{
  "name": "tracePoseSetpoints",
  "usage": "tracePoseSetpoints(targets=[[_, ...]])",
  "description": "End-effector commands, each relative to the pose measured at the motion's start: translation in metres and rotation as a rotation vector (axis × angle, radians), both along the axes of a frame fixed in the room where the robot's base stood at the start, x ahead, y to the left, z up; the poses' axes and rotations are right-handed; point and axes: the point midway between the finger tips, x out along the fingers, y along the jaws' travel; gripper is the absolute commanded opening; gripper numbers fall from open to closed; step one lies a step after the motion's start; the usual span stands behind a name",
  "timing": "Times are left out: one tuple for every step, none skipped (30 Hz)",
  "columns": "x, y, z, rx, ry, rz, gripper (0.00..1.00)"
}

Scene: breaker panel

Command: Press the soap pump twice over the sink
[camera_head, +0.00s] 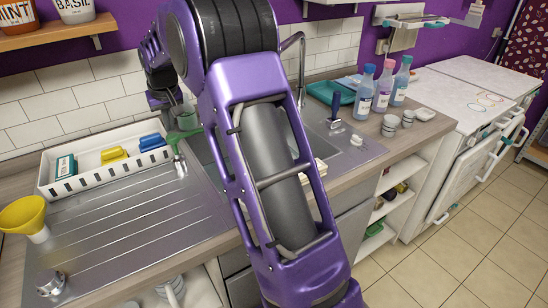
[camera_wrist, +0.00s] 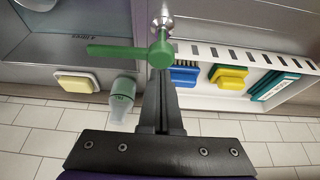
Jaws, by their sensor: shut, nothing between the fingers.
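The soap pump (camera_head: 180,137) has a green head on a metallic lower part, at the left side of the sink basin (camera_head: 205,150). In the wrist view the green pump head (camera_wrist: 160,52) is close at the top middle, its long nozzle pointing left, toward the sink side. My gripper (camera_wrist: 160,72) is shut and empty, with its dark fingertips right at the pump head in that view. I cannot tell whether they touch it. In the head view my purple arm hides much of the basin and the gripper is hard to make out.
A white slotted tray (camera_head: 108,175) beside the pump holds a blue brush, a yellow sponge and a teal box. A yellow funnel (camera_head: 22,216) and the faucet (camera_head: 300,60) stand farther off.

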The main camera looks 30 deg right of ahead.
Motion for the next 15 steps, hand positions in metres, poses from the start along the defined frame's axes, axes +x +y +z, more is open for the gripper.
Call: tracePoseSetpoints(targets=[[0.0,0.0,0.0,0.0,0.0,0.0,0.0],[0.0,0.0,-0.001,0.0,0.0,0.0,0.0],[0.0,0.0,-0.001,0.0,0.0,0.0,0.0],[0.0,0.0,-0.002,0.0,0.0,0.0,0.0],[0.0,0.0,-0.003,0.0,0.0,0.0,0.0],[0.0,0.0,-0.004,0.0,0.0,0.0,0.0],[0.0,0.0,-0.005,0.0,0.0,0.0,0.0],[0.0,0.0,-0.006,0.0,0.0,0.0,0.0],[0.0,0.0,-0.008,0.0,0.0,0.0,0.0],[0.0,0.0,-0.009,0.0,0.0,0.0,0.0],[0.0,0.0,-0.01,0.0,0.0,0.0,0.0],[0.0,0.0,-0.012,0.0,0.0,0.0,0.0],[0.0,0.0,-0.013,0.0,0.0,0.0,0.0],[0.0,0.0,-0.014,0.0,0.0,0.0,0.0],[0.0,0.0,-0.015,0.0,0.0,0.0,0.0]])
